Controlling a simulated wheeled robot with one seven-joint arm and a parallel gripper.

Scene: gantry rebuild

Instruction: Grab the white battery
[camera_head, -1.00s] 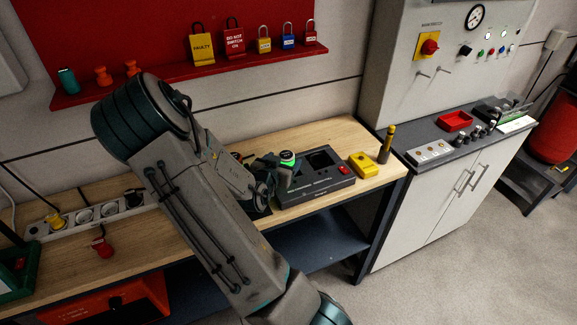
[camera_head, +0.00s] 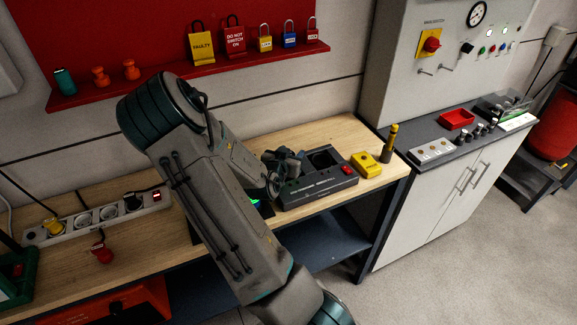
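I cannot make out a white battery in this view. My gripper (camera_head: 289,163) is over the left part of a dark charger-like box (camera_head: 318,184) on the wooden bench. Its fingers are small and dark against the box, so I cannot tell whether they are open or hold something. The box has a dark square recess on top and a red button at its right end. The left side of the box is partly hidden by my gripper and wrist.
A yellow box (camera_head: 367,165) and a dark post with a yellow top (camera_head: 389,143) stand right of the dark box. A socket strip (camera_head: 97,215) and a red plug (camera_head: 101,252) lie on the left of the bench (camera_head: 150,233).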

